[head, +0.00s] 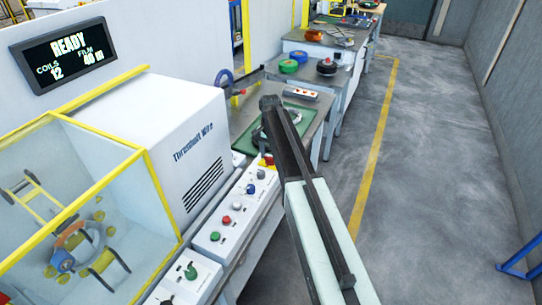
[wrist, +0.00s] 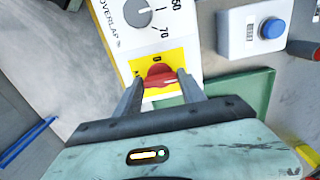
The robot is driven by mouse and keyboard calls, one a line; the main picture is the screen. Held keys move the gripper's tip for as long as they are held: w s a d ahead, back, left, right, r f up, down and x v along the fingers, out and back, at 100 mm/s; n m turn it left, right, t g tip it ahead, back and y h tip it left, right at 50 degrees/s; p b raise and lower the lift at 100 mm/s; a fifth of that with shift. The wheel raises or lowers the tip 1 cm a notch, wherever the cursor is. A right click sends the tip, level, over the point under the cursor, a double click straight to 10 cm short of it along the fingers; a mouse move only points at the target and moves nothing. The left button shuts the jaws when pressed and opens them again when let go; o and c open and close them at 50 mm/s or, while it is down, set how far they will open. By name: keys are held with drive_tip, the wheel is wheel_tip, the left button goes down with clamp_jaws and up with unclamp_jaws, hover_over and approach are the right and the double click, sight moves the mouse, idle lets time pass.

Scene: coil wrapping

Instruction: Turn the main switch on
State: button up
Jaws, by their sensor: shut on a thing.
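The main switch (wrist: 160,76) is a red knob on a yellow plate (wrist: 139,71) at the end of a white control panel. In the wrist view my gripper (wrist: 161,86) has one dark finger on each side of the knob and is shut on it. Marks on the yellow plate are partly covered, and I cannot tell the switch's setting. In the head view the red and yellow of the main switch (head: 268,160) show just left of my arm. My arm hides the gripper's fingers there.
The panel (head: 206,243) carries several other buttons. A glass-walled machine (head: 75,215) is at left; a display (head: 62,55) reads READY. Grey floor at right is open.

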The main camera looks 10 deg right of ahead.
sight(271, 157)
drive_tip(key=shift+d, duration=0.1)
drive_tip(key=o, duration=1.4)
drive_tip(key=shift+c, duration=0.2)
drive_tip(key=shift+r, duration=0.1)
wheel_tip(271, 157, up, 8)
drive_tip(key=p, duration=0.8)
drive_tip(key=shift+f, duration=0.2)
drive_tip(key=s+n, duration=0.7)
drive_tip(key=s, duration=2.1)
drive_tip(key=shift+d, duration=0.2)
